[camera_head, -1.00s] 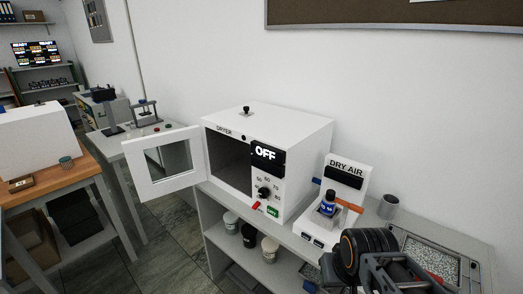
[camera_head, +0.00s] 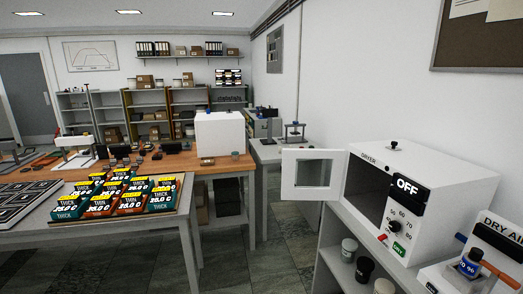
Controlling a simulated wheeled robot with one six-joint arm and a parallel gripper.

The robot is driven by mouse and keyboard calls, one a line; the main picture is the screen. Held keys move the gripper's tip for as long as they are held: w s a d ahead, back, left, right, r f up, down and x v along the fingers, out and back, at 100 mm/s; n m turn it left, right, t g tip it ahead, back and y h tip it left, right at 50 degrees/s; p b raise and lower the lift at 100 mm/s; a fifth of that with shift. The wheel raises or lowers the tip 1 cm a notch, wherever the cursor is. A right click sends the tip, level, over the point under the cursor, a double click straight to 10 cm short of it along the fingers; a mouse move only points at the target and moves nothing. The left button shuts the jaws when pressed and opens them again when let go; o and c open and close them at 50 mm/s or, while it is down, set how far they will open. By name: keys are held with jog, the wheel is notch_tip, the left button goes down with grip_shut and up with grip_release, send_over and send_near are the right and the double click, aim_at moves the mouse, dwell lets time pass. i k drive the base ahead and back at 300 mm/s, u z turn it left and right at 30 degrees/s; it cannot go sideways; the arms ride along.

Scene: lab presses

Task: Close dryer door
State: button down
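The white dryer (camera_head: 435,185) stands on a grey bench at the right, with a black "OFF" display, a dial and a green "DRY" button on its front. Its door (camera_head: 296,172), a white frame with a window, hangs wide open to the left on the left edge of the opening. The dark chamber (camera_head: 370,190) shows empty as far as I can see. My gripper is not in view now.
A "DRY AIR" unit (camera_head: 478,262) with a blue-labelled bottle stands right of the dryer. Jars (camera_head: 364,268) sit on the shelf below. At left is a table with several labelled boxes (camera_head: 130,195). Floor between table and bench is clear.

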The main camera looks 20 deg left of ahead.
aim_at(289, 192)
jog(key=u, duration=1.7)
jog(key=i, duration=1.35)
jog(key=z, duration=0.35)
jog(key=i, duration=0.85)
jog(key=z, duration=0.65)
